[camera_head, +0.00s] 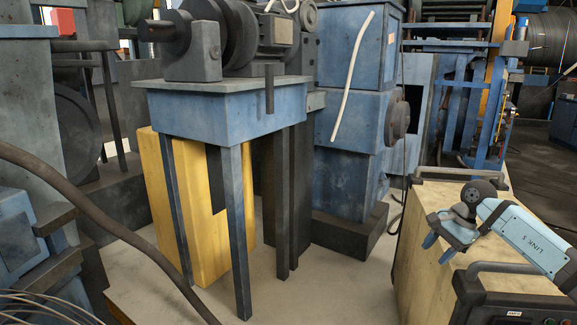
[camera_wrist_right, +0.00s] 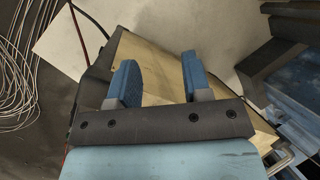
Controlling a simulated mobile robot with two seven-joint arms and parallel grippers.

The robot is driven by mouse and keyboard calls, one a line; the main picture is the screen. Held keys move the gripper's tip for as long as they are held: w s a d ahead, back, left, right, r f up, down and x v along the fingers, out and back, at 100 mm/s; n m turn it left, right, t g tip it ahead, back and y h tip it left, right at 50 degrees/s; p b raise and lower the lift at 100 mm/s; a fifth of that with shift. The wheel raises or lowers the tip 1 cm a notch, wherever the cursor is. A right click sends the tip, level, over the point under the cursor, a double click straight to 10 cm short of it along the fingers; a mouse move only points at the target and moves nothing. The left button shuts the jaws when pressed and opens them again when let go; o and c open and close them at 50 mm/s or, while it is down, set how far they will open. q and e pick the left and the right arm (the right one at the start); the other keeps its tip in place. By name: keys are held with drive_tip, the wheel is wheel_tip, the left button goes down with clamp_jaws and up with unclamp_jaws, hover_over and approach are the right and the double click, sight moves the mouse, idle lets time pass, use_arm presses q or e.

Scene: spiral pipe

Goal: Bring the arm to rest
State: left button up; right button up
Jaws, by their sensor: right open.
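My right gripper (camera_head: 438,248) shows at the right of the head view, at the end of my light blue arm. Its two blue fingers point down to the left, over the pale wooden top of a box-like bench (camera_head: 490,270). In the right wrist view the fingers of the right gripper (camera_wrist_right: 161,80) stand apart with nothing between them. The bench top (camera_wrist_right: 160,60) lies beyond them; I cannot tell the exact gap. My left gripper is not in view.
Dark handles (camera_head: 460,174) rise along the bench edges. A blue machine table (camera_head: 225,110) with a motor stands at centre left, a yellow block (camera_head: 160,190) under it. A tall blue cabinet (camera_head: 350,130) stands behind. Thin wires (camera_wrist_right: 20,70) lie left in the wrist view.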

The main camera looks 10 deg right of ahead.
drive_tip(key=s+a+f+m+t+y, duration=0.25)
drive_tip(key=s+a+m+y, duration=0.2)
drive_tip(key=a, duration=0.45)
drive_tip(key=s+a+f+m+t+y, duration=0.2)
drive_tip(key=s+a+f+m+y, duration=0.15)
drive_tip(key=a+m, duration=0.4)
drive_tip(key=s+a+f+m+t+y, duration=0.2)
drive_tip(key=s+a+m+y, duration=0.25)
drive_tip(key=a, duration=0.65)
drive_tip(key=s+d+f+n+t+h, duration=0.15)
drive_tip(key=s+f+n+h, duration=0.7)
drive_tip(key=n, duration=0.85)
drive_tip(key=s+f+n+t+h, duration=0.3)
drive_tip(key=s+f+n+h, duration=0.25)
drive_tip(key=s+n, duration=0.85)
use_arm(q)
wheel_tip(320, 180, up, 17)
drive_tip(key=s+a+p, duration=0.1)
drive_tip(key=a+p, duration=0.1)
drive_tip(key=p, duration=2.2)
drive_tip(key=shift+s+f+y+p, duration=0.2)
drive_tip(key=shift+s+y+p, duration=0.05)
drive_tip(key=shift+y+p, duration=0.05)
use_arm(e)
wheel_tip(320, 180, up, 16)
drive_tip(key=d+n+g, duration=0.1)
drive_tip(key=d, duration=0.1)
drive_tip(key=shift+w+f+n, duration=0.15)
drive_tip(key=shift+w+n, duration=0.15)
drive_tip(key=shift+n, duration=0.05)
